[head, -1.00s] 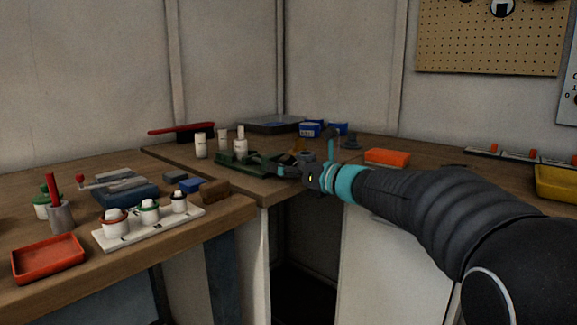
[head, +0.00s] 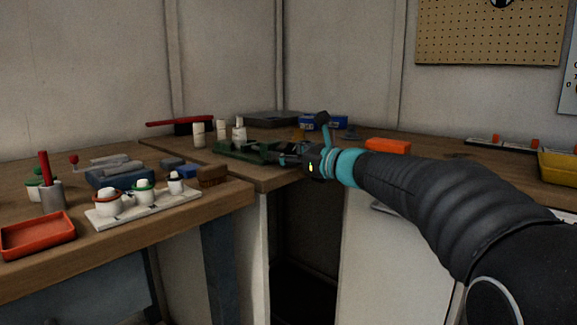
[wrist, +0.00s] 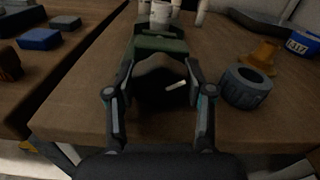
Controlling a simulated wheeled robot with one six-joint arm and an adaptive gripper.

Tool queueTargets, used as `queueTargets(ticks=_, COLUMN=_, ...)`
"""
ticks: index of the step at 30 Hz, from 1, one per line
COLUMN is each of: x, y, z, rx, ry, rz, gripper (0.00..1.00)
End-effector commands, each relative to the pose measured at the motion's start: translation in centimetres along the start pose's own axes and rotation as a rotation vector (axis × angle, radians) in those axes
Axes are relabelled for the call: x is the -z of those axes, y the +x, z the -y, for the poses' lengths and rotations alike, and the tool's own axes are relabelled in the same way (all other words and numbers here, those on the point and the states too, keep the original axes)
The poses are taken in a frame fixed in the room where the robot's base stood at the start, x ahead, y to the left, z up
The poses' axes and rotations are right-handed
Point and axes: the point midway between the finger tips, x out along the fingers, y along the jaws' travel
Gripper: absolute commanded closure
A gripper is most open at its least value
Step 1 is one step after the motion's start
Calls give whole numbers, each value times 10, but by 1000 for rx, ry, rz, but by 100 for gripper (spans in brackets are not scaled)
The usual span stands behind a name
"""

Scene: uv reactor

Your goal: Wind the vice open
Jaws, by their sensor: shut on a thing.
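The green vice (head: 252,152) sits at the front edge of the corner bench. It also shows in the wrist view (wrist: 162,45), straight ahead of my gripper. My gripper (head: 288,159) is at the vice's near end. In the wrist view my gripper's two fingers (wrist: 158,98) stand on either side of a dark rounded part of the vice (wrist: 160,82) with a short pale bar across it, and are shut on it. The dark part looks like the handle end of the screw. The jaw gap is hard to make out.
White containers (head: 239,131) stand behind the vice. A dark ribbed ring (wrist: 246,88) and an orange-brown piece (wrist: 262,56) lie right of my gripper. The left bench holds a white rack (head: 140,208), a red tray (head: 38,236) and a blue block with grey metal (head: 115,177).

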Motion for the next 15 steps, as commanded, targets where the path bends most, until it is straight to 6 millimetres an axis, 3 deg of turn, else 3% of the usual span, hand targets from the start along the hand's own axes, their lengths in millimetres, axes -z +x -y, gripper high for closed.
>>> queueTargets(ticks=5, x=1, y=0, z=-2, rx=-4, ry=-88, rz=1, gripper=82)
queueTargets(ticks=14, x=-1, y=1, z=-2, rx=-5, ry=-94, rz=1, gripper=82)
queueTargets(ticks=15, x=-1, y=1, z=-2, rx=-5, ry=-94, rz=1, gripper=40)
